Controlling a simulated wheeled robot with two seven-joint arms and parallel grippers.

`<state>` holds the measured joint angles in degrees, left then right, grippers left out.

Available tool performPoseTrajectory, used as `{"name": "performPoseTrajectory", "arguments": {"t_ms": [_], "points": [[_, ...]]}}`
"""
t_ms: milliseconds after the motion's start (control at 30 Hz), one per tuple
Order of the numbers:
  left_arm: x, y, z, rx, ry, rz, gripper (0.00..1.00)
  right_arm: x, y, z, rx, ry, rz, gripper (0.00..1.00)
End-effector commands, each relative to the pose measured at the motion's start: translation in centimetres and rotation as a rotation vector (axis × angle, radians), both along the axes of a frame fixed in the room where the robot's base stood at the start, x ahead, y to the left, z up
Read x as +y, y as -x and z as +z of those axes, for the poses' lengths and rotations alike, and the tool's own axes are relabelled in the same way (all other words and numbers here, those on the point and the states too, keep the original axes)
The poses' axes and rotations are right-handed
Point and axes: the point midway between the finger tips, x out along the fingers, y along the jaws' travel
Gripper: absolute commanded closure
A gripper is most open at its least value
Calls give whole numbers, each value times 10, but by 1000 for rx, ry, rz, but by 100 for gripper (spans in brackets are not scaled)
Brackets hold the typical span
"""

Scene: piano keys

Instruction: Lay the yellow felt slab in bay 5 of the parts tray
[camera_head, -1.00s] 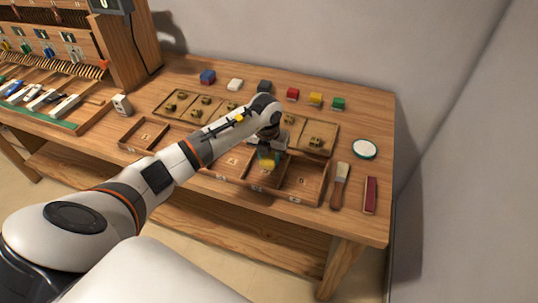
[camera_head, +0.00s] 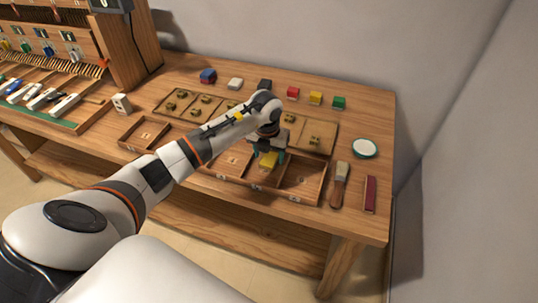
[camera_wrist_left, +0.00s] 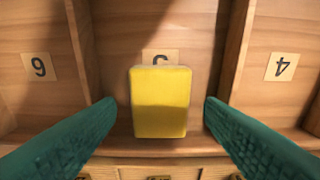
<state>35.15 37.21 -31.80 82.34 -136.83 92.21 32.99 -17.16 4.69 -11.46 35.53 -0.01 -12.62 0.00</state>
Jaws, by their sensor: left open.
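The yellow felt slab (camera_head: 268,160) is inside bay 5 of the wooden parts tray (camera_head: 275,191). In the left wrist view the slab (camera_wrist_left: 160,102) shows its broad face and partly covers the label 5 (camera_wrist_left: 160,57). It appears to lie flat on the bay floor. My left gripper (camera_head: 267,156) is over this bay. In the left wrist view its green fingers (camera_wrist_left: 160,118) stand open on both sides of the slab, with a gap on each side. My right gripper is not in view.
Bays 6 (camera_wrist_left: 38,67) and 4 (camera_wrist_left: 281,67) look empty beside bay 5, behind thin dividers. Several coloured blocks, including a red one (camera_head: 293,92), line the back of the table. A brush (camera_head: 340,180), a dark red bar (camera_head: 370,194) and a round white dish (camera_head: 364,148) are at right.

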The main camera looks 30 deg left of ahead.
Motion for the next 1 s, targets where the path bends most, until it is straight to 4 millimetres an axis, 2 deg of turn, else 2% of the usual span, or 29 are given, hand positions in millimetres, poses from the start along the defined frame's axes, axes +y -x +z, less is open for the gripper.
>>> {"name": "performPoseTrajectory", "arguments": {"t_ms": [300, 500, 700, 1000], "points": [[-1, 7, 67, -6, -2, -1, 38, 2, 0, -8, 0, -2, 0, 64], [-3, 11, 98, -2, -1, -2, 38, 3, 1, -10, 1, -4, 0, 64], [-3, 13, 109, 0, -1, 0, 38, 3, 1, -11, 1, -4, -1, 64], [-3, 13, 109, 1, -1, -1, 38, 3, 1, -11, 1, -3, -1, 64]]}}
